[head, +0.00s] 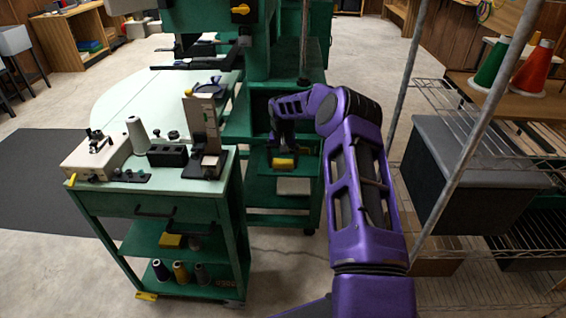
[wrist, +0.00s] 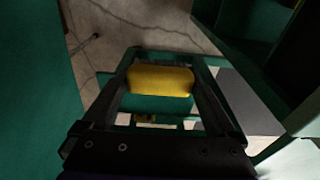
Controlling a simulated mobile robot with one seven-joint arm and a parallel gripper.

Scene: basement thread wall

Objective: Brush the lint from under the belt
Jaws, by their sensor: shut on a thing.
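My gripper (head: 284,155) points down beside the green machine stand, just right of the cart. It is shut on a yellow block-like thing (wrist: 160,80), which sits between the two dark fingers in the wrist view. It also shows in the head view (head: 284,164). The green machine (head: 262,40) stands behind. I cannot make out the belt or any lint in either view.
A wire rack (head: 490,245) with a grey bin (head: 470,180) stands at right. Another yellow block (head: 172,240) lies on the cart's middle shelf.

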